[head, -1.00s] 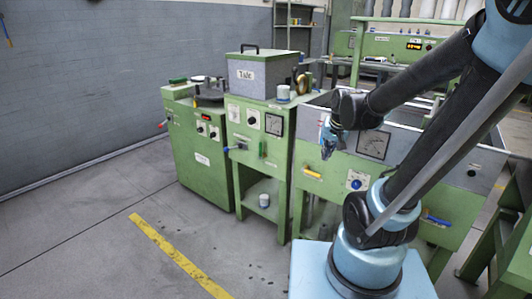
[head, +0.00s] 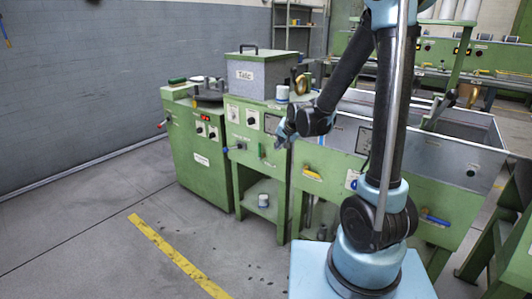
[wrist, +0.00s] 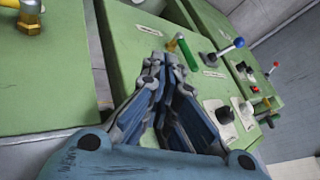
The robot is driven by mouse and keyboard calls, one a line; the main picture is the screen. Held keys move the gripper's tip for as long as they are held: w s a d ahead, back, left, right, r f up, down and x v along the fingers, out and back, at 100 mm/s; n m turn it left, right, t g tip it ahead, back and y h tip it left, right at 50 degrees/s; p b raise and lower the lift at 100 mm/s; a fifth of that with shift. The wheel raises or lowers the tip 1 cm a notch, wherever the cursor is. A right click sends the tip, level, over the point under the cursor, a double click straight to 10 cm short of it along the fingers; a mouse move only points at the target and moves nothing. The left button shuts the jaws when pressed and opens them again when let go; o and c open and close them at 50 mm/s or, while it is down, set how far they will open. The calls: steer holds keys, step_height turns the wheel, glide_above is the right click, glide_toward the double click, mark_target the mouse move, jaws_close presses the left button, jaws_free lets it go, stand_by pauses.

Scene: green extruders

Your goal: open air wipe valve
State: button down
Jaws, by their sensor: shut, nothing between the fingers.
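A small valve with a brass body and a green lever handle (wrist: 188,55) sits on the green machine front, beside a small white label (wrist: 150,31) too blurred to read. In the head view, the green handle (head: 262,150) shows upright on the middle cabinet. My gripper (wrist: 165,62) is shut and empty. Its fingertips appear just to the left of the green handle in the wrist view; I cannot tell whether they touch it. In the head view, my gripper (head: 281,139) is in front of the same cabinet, just right of the handle.
A blue-knobbed lever (wrist: 229,47) is close to the valve. A yellow-handled valve (head: 312,173) is on the panel to the right. The Talc box (head: 256,75) stands on top of the cabinet. Floor on the left is clear, with a yellow stripe (head: 175,252).

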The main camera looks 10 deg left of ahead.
mark_target(260, 149)
steer(key=shift+x, duration=5.2)
steer(key=a, duration=0.2)
steer(key=w+a, duration=0.1)
steer(key=a, duration=0.1)
steer(key=shift+r, duration=0.3)
steer(key=shift+w+a+r, duration=0.15)
steer(key=shift+a, duration=0.2)
steer(key=shift+w+a+r, duration=0.15)
steer(key=shift+a, duration=0.2)
steer(key=shift+r, duration=0.1)
steer(key=shift+r, duration=0.7)
